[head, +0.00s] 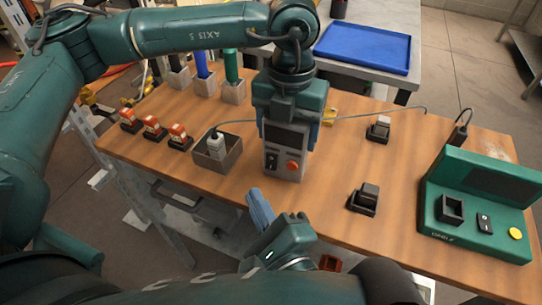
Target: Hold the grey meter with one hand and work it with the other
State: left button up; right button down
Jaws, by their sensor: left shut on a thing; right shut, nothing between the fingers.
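The grey meter (283,167) is upright over the middle of the wooden table, its face towards me. It has a dark screen at the top, an orange-red round knob (292,166) and a black switch (271,161) below. My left gripper (291,118) reaches down from above and is shut on the meter's upper part; its fingers are mostly hidden. I cannot tell whether the meter's base touches the table. My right gripper (259,205) is shut and empty, its blue fingers below and left of the meter, near the table's front edge, apart from it.
A grey open box (216,163) with a white plugged item stands just left of the meter. Several red-and-black blocks (151,127) line the left. Two black holders (363,199) and a green console (480,205) are right. A blue tray (363,46) lies behind. Bare wood surrounds the holders.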

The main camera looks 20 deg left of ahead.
dwell(0.3)
pick_arm(q)
jog(key=o, duration=1.3)
jog(key=shift+r, duration=0.1)
